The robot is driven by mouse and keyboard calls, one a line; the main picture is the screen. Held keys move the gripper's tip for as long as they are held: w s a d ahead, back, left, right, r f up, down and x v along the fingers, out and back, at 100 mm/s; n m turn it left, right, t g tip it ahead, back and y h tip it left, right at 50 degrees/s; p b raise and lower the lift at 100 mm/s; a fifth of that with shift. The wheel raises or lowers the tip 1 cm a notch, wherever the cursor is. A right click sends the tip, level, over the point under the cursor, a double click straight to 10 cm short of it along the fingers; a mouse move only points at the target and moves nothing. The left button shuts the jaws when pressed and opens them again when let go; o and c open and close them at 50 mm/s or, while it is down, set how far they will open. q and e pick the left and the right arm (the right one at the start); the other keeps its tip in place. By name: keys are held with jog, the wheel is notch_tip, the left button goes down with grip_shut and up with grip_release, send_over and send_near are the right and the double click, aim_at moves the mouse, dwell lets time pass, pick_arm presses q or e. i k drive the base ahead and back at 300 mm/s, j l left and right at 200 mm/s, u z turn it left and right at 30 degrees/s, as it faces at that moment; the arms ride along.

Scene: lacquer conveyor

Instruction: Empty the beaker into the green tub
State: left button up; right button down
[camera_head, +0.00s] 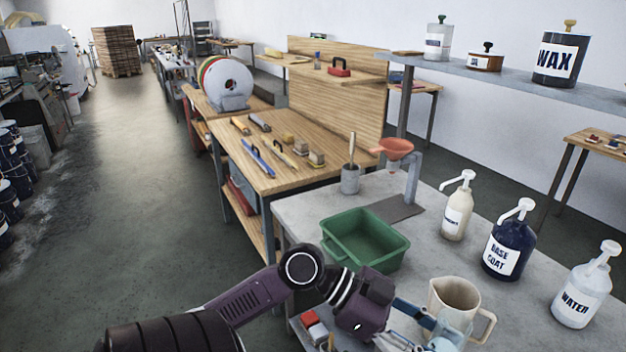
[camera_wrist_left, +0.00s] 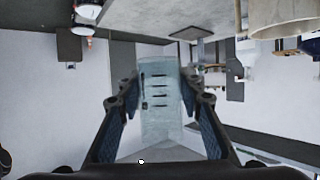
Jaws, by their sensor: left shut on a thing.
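The green tub (camera_head: 352,262) stands on the grey bench, and its inside looks empty from here. My left gripper (camera_head: 425,327) is low at the bench's near side, to the right of and nearer than the tub. It is shut on the beaker (camera_wrist_left: 160,98), a clear, pale vessel with dark graduation marks, seen between both fingers in the left wrist view (camera_wrist_left: 158,110). In the head view the beaker is mostly hidden behind my gripper and at the picture's edge. I cannot tell how much it holds. My right gripper is not in view.
A beige pitcher (camera_head: 452,296) stands close beside my left gripper. Pump bottles, white (camera_head: 457,207), dark blue (camera_head: 508,245) and clear WATER (camera_head: 583,290), line the right side. An orange funnel (camera_head: 395,148) on a stand and a grey brush pot (camera_head: 350,180) are behind the tub.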

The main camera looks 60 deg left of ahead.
aim_at(357, 237)
jog(key=j+u, duration=0.1)
jog(key=j, duration=0.25)
jog(key=i+j+u, duration=0.1)
jog(key=j, duration=0.2)
jog(key=i+j+u, duration=0.1)
jog(key=j, duration=0.25)
jog(key=i+j+u, duration=0.15)
jog(key=j, duration=0.15)
jog(key=i+u, duration=0.1)
jog(key=i, duration=0.2)
